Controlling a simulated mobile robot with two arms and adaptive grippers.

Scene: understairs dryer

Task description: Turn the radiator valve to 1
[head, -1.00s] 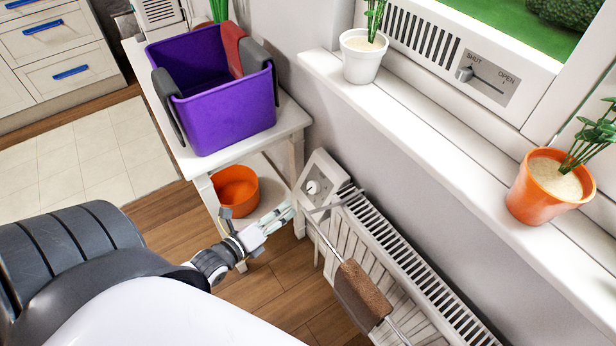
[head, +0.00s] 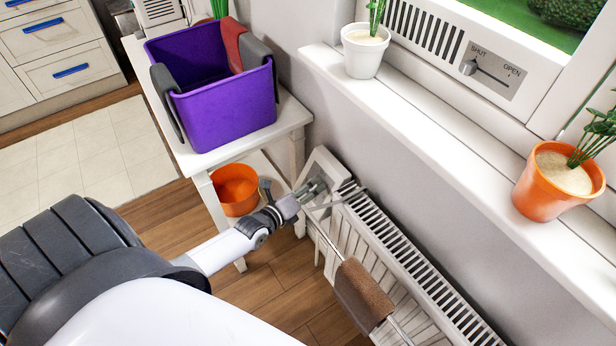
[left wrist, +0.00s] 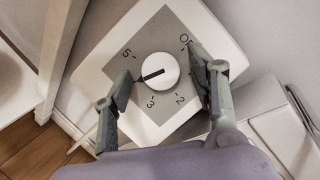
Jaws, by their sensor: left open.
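The pointer aims left and slightly down, between the 5 and the 3. The 5, 3, 2 and 0 show; the 1 and 4 are not readable, with fingers over those parts. My left gripper (head: 313,186) is at the dial in the head view, hiding the knob there. In the left wrist view my left gripper (left wrist: 160,66) is open, a finger on each side of the knob, with gaps showing. My right gripper is out of view.

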